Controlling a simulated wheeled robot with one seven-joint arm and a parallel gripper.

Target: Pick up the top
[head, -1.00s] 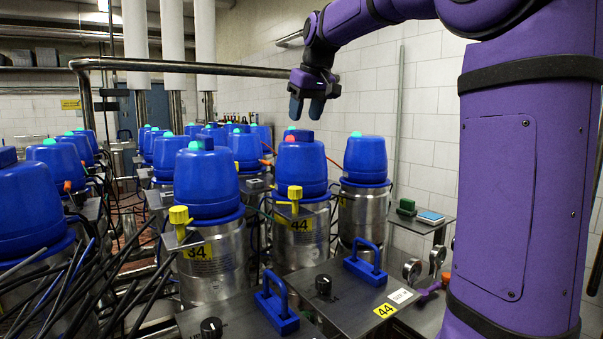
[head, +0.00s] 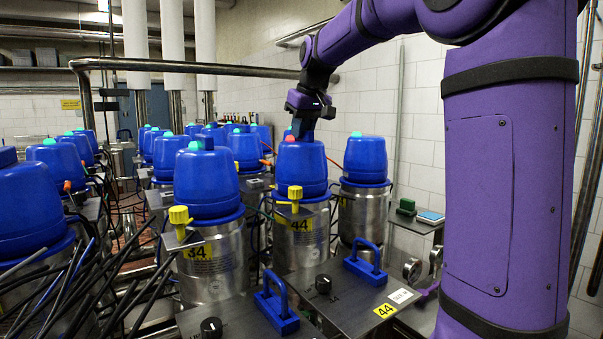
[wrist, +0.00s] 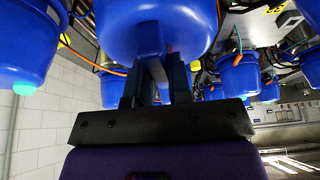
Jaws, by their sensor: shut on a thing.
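The blue top (head: 300,167) with a red light sits on the steel valve body (head: 301,243) labelled 44. It appears seated and upright. My gripper (head: 302,131) is directly above it, with its fingers on the raised handle of the top. In the wrist view the blue top (wrist: 150,28) fills the upper middle, and the fingers of my gripper (wrist: 154,75) are shut on its handle. The fingers hide most of the handle.
Another blue-topped valve (head: 206,185) labelled 34 stands to the left, and one (head: 364,160) stands behind right. A yellow knob (head: 295,193) is on the front of valve 44. A dark table (head: 340,292) with blue handles is in front. A white tiled wall is behind.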

